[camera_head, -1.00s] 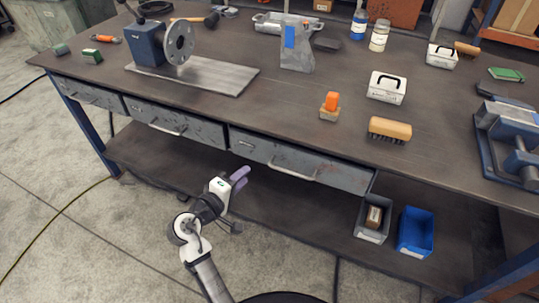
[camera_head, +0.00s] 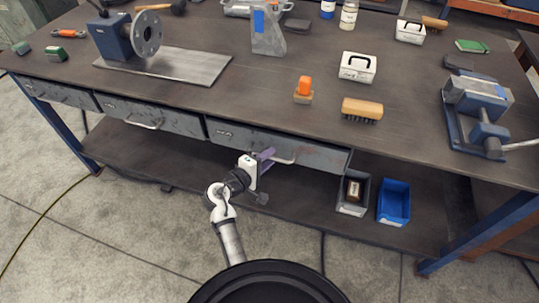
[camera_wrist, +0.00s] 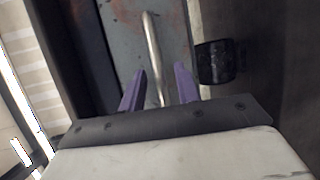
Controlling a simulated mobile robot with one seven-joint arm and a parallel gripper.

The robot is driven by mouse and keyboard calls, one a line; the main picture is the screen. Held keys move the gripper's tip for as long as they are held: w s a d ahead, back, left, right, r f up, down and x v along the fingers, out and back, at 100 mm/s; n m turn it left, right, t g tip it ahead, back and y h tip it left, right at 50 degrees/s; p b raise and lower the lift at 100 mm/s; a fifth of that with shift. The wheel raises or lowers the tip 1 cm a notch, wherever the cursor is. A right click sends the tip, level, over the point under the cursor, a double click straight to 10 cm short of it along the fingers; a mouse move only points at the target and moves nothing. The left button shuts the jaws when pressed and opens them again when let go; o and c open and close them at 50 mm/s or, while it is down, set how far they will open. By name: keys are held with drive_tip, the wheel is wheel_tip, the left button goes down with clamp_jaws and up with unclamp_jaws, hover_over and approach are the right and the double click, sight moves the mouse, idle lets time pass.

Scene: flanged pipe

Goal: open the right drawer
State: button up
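The right drawer (camera_head: 325,155) has a grey, worn front under the bench top and looks closed. Its metal bar handle (camera_head: 284,161) is partly hidden by my gripper in the head view. My gripper (camera_head: 267,158), with purple fingers, is at the left part of this handle. In the wrist view, the fingers of my gripper (camera_wrist: 159,87) stand apart. The handle bar (camera_wrist: 153,50) runs between them, with visible gaps on both sides. Whether either finger touches the drawer front (camera_wrist: 125,40) cannot be told.
The middle drawer (camera_head: 150,115) and left drawer (camera_head: 58,93) look closed. A grey bin (camera_head: 353,208) and a blue bin (camera_head: 393,202) stand on the lower shelf, right of my gripper. A vise (camera_head: 480,110) sits on the bench top (camera_head: 270,110). Floor in front is clear.

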drive_tip(key=shift+w+d+f, duration=0.15)
drive_tip(key=shift+w+d, duration=0.2)
drive_tip(key=shift+w, duration=0.05)
clamp_jaws()
